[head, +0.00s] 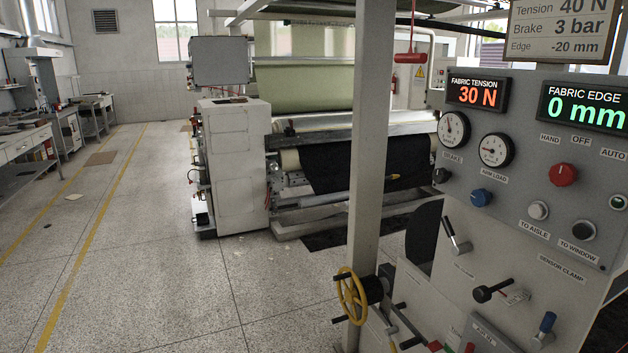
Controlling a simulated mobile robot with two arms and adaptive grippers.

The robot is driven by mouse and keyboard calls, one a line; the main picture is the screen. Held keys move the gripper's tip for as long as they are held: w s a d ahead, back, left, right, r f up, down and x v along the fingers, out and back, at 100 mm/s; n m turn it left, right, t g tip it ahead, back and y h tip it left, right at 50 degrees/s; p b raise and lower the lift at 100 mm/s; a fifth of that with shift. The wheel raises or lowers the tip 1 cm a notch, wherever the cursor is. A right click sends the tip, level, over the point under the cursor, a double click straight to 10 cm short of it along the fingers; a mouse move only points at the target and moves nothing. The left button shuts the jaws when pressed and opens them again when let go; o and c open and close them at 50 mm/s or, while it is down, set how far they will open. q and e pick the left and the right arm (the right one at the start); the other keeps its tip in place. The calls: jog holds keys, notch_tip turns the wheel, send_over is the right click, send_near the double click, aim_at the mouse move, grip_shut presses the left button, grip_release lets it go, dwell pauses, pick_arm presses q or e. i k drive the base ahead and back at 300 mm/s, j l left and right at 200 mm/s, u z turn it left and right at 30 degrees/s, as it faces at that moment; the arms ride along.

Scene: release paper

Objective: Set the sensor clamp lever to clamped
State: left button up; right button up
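The "SENSOR CLAMP" label (561,271) is at the lower right of the grey control panel (520,215). Neither of my grippers is in view.
A yellow handwheel (352,296) stands by a grey post (368,150) left of the panel. The displays read 30 N and 0 mm. The speckled floor (200,290) at left is largely clear.

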aim_at(543, 340)
jog(key=k+z, duration=0.15)
jog(key=z, duration=1.1)
